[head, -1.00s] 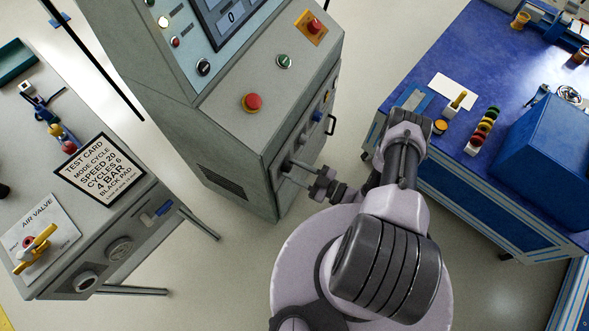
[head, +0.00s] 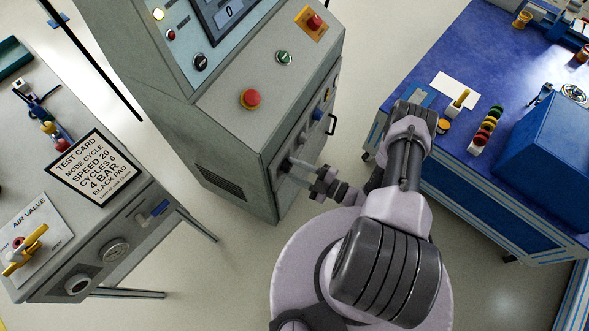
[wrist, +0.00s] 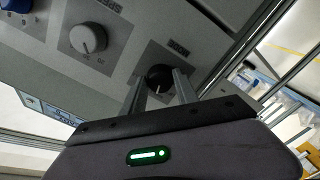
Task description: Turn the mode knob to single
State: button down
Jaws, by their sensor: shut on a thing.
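The grey control cabinet (head: 230,150) stands in the middle of the head view, with a row of knobs on its side panel. In the wrist view a black knob (wrist: 159,76) with a white pointer line sits on a darker square plate. In the head view my gripper (head: 290,165) reaches the lower part of the side panel and hides the knob there.
A grey knob (wrist: 88,38) and a blue knob (wrist: 22,5) are on the same panel. A test card (head: 96,168) reading "MODE CYCLE" lies on the left table. A blue workbench (head: 455,55) stands to the right of my arm.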

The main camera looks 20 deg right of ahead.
jog(key=shift+n, duration=0.5)
jog(key=c, duration=0.9)
grip_release()
jog(key=shift+c, duration=0.2)
jog(key=shift+d, duration=0.1)
jog(key=p+v, duration=0.2)
jog(key=v, duration=1.5)
jog(key=shift+s, duration=0.15)
jog(key=shift+d, duration=0.1)
